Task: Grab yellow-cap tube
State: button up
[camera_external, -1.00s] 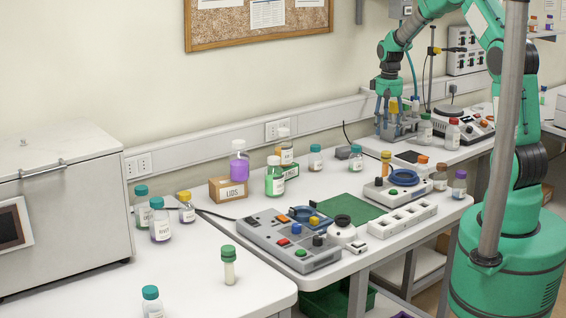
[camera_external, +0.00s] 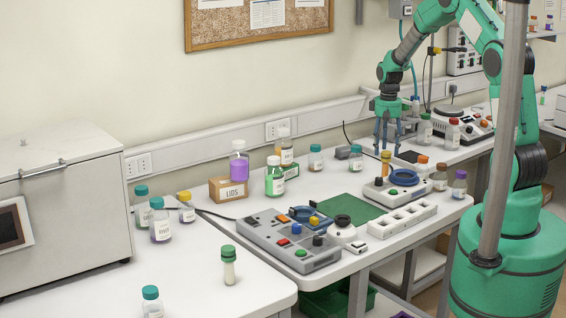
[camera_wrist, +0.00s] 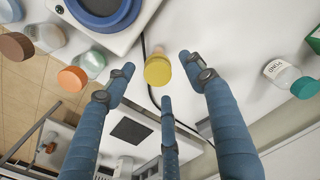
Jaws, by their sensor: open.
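The yellow-cap tube (camera_external: 385,165) stands upright on the bench behind the grey device with the blue ring. In the wrist view its yellow cap (camera_wrist: 158,70) shows from above, between my spread fingers. My gripper (camera_external: 386,143) points down just above the tube in the external view. In the wrist view my gripper (camera_wrist: 160,76) is open, with blue fingers to the left, right and below the cap. I see gaps around the cap and no clear contact. The tube's lower part is partly hidden by the device in the external view.
The blue-ring device (camera_external: 402,180) stands close in front of the tube. Orange-cap (camera_external: 421,168) and brown-cap bottles (camera_external: 439,178) stand to its right. A teal-cap bottle (camera_external: 355,158) stands to the left.

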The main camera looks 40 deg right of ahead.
aim_at(386, 161)
jog(key=shift+f, duration=0.35)
jog(key=shift+f, duration=0.1)
jog(key=shift+s+f, duration=0.2)
jog(key=shift+f, duration=2.3)
jog(key=c, duration=1.3)
